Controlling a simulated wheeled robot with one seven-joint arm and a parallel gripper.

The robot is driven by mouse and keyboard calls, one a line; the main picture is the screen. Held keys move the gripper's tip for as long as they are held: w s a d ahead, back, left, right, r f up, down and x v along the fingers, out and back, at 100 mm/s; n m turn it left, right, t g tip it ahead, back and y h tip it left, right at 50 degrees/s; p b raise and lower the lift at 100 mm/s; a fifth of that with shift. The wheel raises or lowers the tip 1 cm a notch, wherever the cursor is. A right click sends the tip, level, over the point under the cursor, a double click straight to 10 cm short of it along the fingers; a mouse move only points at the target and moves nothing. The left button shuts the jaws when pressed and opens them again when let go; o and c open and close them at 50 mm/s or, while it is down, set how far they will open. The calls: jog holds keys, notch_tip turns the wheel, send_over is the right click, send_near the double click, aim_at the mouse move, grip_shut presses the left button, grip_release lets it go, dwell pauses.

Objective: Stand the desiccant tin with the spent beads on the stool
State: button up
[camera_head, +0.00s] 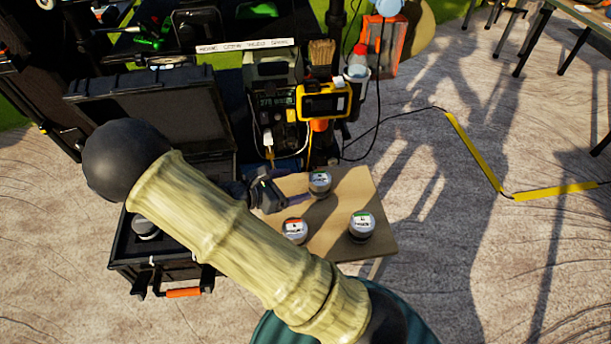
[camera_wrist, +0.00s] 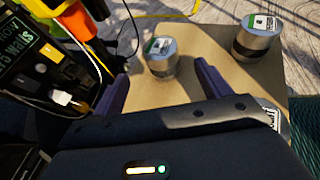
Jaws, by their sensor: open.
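Three silver tins with labelled lids stand on a wooden top. The far tin (camera_head: 320,184) is ahead of my gripper (camera_head: 290,187); in the wrist view this tin (camera_wrist: 160,60), with some green on its label, shows beyond and between the open fingers, apparently not gripped. The right tin (camera_head: 362,227) has a green-marked label and also shows in the wrist view (camera_wrist: 257,40). The near tin (camera_head: 295,231) has an orange-red mark; my gripper mostly hides it in the wrist view. Beads are not visible. I cannot tell whether the wooden top (camera_head: 340,205) is the stool.
An open black case (camera_head: 150,105) stands left, with another tin (camera_head: 145,228) inside, partly behind my arm. The cart beyond the wooden top carries a yellow meter (camera_head: 324,101), a brush (camera_head: 321,53) and cables. Paving to the right is open, with a yellow strip (camera_head: 472,152).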

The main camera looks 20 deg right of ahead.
jog(key=shift+s+a+r, duration=0.15)
jog(key=shift+a+r, duration=0.1)
jog(key=shift+a, duration=0.4)
